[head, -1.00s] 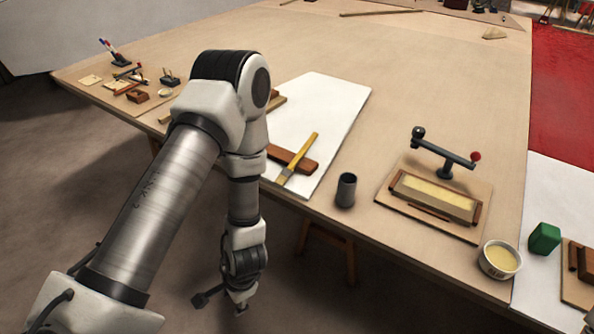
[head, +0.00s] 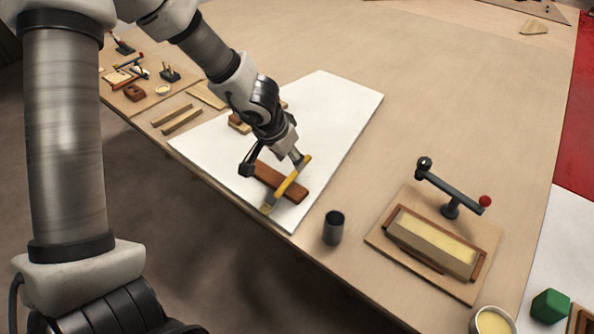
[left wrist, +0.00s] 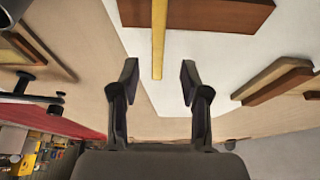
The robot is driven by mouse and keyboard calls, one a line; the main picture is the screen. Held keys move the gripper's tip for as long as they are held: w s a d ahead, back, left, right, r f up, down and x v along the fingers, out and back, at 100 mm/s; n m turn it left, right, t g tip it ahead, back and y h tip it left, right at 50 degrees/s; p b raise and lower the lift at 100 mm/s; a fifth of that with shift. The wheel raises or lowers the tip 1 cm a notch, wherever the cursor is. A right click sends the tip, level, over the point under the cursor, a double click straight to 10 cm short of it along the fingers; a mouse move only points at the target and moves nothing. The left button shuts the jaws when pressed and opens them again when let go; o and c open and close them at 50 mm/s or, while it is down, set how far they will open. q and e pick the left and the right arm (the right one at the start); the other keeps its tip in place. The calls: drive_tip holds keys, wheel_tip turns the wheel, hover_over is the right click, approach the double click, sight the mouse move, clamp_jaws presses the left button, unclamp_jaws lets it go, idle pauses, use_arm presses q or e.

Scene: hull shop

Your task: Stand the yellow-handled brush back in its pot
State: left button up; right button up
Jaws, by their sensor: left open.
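The brush (head: 288,185) has a yellow handle and lies tilted across a brown wooden block (head: 266,174) on a white sheet. Its bristle end points to the near edge of the table. In the left wrist view the yellow handle (left wrist: 158,38) runs straight ahead, and its end reaches between the fingertips. My left gripper (head: 299,159) is at the handle's far end, open; I cannot tell whether it touches. In the left wrist view its two fingers (left wrist: 158,80) are apart with nothing clamped. The dark grey pot (head: 333,229) stands upright to the right, near the table edge.
A wooden mould with a pale filling (head: 435,242) and a dark lever stand (head: 452,195) are right of the pot. A tub (head: 492,322) and green block (head: 550,306) are at lower right. Wood strips (head: 180,120) lie left. The table's back middle is clear.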

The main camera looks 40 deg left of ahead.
sight(296, 172)
use_arm(q)
wheel_tip(296, 172, down, 3)
drive_tip(key=shift+s+d+r+b, duration=0.1)
drive_tip(key=shift+d+r+b, duration=0.1)
drive_tip(key=shift+b, duration=1.05)
drive_tip(key=b+x, duration=0.1)
drive_tip(key=x, duration=0.1)
drive_tip(key=b+x, duration=0.1)
drive_tip(key=x, duration=0.1)
drive_tip(key=shift+w+f+b, duration=0.2)
drive_tip(key=shift+w+b, duration=0.1)
drive_tip(key=shift+w, duration=0.2)
drive_tip(key=shift+r, duration=0.2)
drive_tip(key=shift+s+r, duration=0.1)
drive_tip(key=shift+s, duration=0.05)
drive_tip(key=shift+c, duration=1)
clamp_jaws()
use_arm(e)
drive_tip(key=f, duration=0.2)
drive_tip(key=s+f, duration=0.1)
drive_tip(key=f, duration=0.1)
drive_tip(key=shift+s+f, duration=0.1)
drive_tip(key=shift+f, duration=0.3)
